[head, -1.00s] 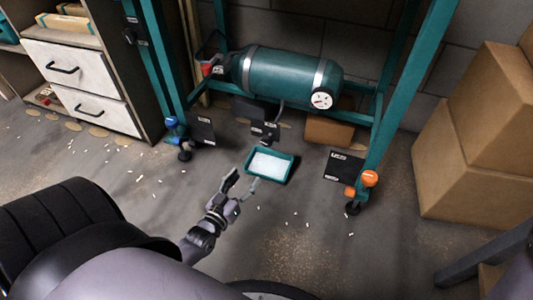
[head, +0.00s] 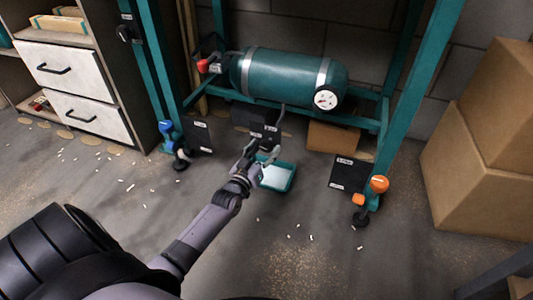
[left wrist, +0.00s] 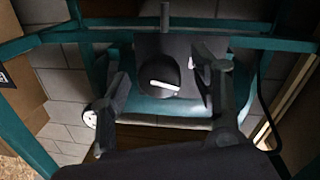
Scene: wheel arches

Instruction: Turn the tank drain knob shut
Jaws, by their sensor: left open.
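The teal tank (head: 285,75) lies on its side in a teal frame, held by two grey bands. A thin grey pipe (head: 281,122) hangs below it. In the left wrist view a round dark knob (left wrist: 170,73) with a pale bar across its face sits on a dark plate. My left gripper (head: 260,156) is low under the tank, just in front of the hanging pipe and over the tray's upper left edge. In the left wrist view its two open fingers (left wrist: 165,88) stand either side of the knob, with no contact visible. My right gripper is not in view.
A teal tray (head: 283,187) with pale contents sits on the floor. Frame legs carry blue and orange knobs (head: 379,184); black labelled plates (head: 347,175) stand nearby. Cardboard boxes (head: 480,170) are at right, a drawer cabinet (head: 75,80) at left. A round gauge (head: 325,98) is on the tank end.

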